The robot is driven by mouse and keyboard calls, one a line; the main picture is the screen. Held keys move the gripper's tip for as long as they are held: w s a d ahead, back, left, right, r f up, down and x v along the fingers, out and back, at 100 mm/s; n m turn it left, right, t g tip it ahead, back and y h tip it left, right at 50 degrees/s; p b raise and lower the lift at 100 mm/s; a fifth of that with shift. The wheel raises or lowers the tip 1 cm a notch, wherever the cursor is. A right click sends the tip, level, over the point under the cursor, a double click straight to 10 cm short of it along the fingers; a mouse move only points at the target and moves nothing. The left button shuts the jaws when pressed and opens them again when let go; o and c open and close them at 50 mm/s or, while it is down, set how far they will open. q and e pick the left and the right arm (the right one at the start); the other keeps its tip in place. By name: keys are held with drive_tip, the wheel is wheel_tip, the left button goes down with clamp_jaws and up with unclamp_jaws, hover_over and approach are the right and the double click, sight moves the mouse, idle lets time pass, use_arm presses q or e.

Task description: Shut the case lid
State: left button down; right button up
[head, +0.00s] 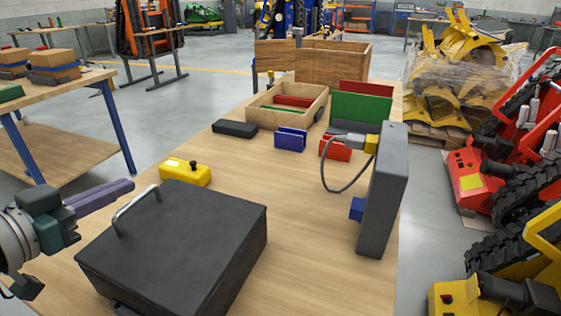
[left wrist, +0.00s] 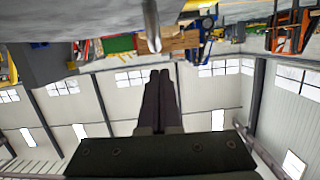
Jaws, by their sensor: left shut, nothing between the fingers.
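The black case (head: 185,240) sits on the wooden table at the front left. Its dark lid (head: 190,225) lies over the box, looking nearly flat; I cannot tell whether a gap is left at its edge. A silver handle (head: 135,208) stands along the lid's left edge. My left gripper (head: 130,187) comes in from the left, with its slim fingers together and empty, close to the handle's far end. In the left wrist view, the shut fingers (left wrist: 160,75) point toward a metal bar that looks like the handle (left wrist: 152,28); contact is not clear. My right gripper is not in view.
A yellow box with a black knob (head: 185,171) stands just behind the case. A grey upright panel with a cable (head: 383,195) stands to the right. A wooden tray (head: 262,112), a black block (head: 234,129) and coloured plates lie further back. The table between case and panel is clear.

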use_arm(q)
drive_tip(key=shift+w+a+f+b, duration=0.1)
drive_tip(key=shift+a+f+b, duration=0.1)
drive_tip(key=shift+f+b, duration=0.25)
drive_tip(key=shift+a+f+b, duration=0.15)
drive_tip(key=shift+f+b, duration=0.05)
drive_tip(key=shift+f, duration=0.45)
drive_tip(key=shift+r, duration=0.1)
